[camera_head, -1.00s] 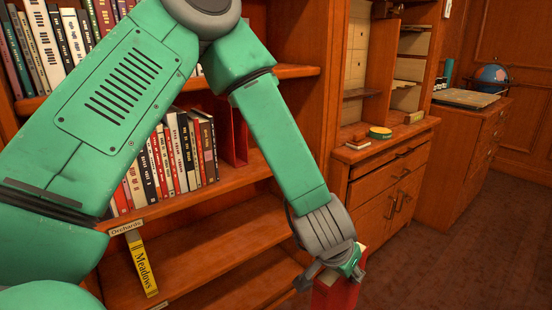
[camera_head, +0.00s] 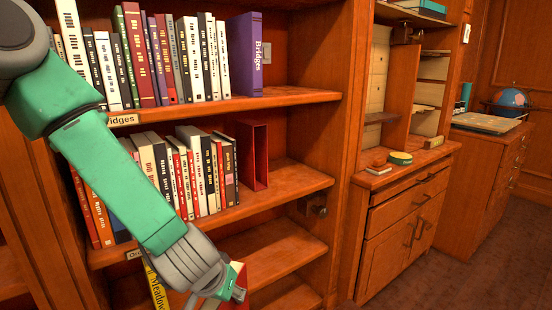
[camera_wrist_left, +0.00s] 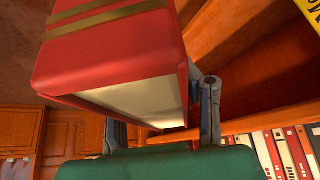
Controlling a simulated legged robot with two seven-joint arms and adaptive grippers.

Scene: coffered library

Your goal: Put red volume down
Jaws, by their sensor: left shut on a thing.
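My left gripper (camera_head: 232,289) is shut on the red volume (camera_head: 238,304), in front of the lower shelves. In the head view the gripper hides most of the volume, and the bottom edge of the picture cuts it off. In the left wrist view the red volume (camera_wrist_left: 115,52) fills the upper left, with gold bands on its red cover and a pale page block facing the camera. The gripper's fingers (camera_wrist_left: 160,118) grip it from both sides. My right gripper is not in view.
The bookcase's middle shelf (camera_head: 285,183) holds a row of books and an open red case (camera_head: 254,156). Its right part is bare. A yellow book (camera_head: 156,290) stands lower, beside my gripper. A purple book (camera_head: 246,55) stands above. A wooden cabinet (camera_head: 400,215) is at right.

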